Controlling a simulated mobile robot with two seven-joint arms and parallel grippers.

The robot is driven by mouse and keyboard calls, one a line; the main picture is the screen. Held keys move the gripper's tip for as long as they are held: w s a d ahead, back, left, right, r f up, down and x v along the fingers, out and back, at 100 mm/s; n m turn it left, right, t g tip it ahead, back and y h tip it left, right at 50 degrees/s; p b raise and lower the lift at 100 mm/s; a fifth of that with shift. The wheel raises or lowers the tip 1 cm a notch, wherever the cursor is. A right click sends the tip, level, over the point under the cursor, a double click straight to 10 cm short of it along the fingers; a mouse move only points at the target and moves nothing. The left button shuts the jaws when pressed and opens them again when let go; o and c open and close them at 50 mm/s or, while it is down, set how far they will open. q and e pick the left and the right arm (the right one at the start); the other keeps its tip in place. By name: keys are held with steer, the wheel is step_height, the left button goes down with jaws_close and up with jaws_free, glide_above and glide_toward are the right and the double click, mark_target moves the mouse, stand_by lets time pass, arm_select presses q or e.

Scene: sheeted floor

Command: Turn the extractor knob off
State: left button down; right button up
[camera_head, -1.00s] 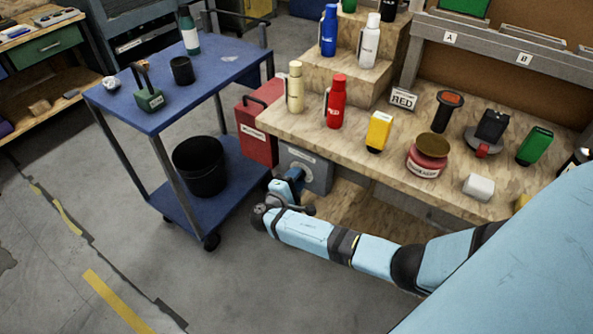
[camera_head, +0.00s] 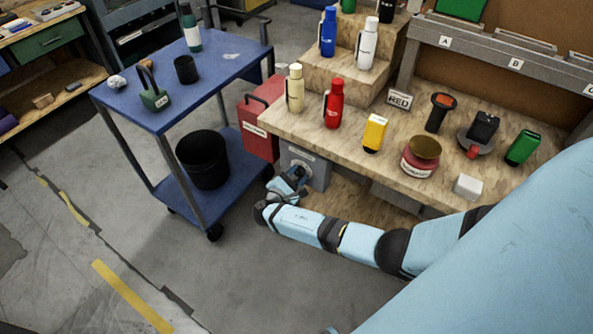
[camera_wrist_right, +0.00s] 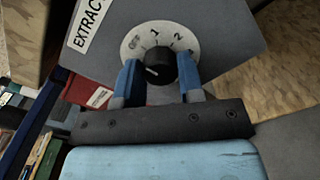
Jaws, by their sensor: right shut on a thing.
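The extractor box (camera_head: 319,172) is grey and sits under the front left edge of the workbench. In the right wrist view, its face (camera_wrist_right: 215,25) bears a partly cut-off label reading "EXTRAC" and a pale round dial marked OFF, 1, 2 and further. The black extractor knob (camera_wrist_right: 162,66) is at the dial's centre, with a small white mark towards its lower left. My right gripper (camera_wrist_right: 160,77) has its blue fingers on either side of the knob, shut on it. In the head view, the right gripper (camera_head: 301,173) is at the box and hides the knob. My left gripper is out of view.
A red box (camera_head: 258,128) stands beside the extractor box. A blue cart (camera_head: 222,72) with a black bin (camera_head: 203,160) is to the left. Bottles and tools crowd the workbench (camera_head: 290,124) above my arm. The floor in front is clear.

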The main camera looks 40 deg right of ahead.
stand_by(0.4)
steer(key=o, duration=0.9)
steer(key=v, duration=1.4)
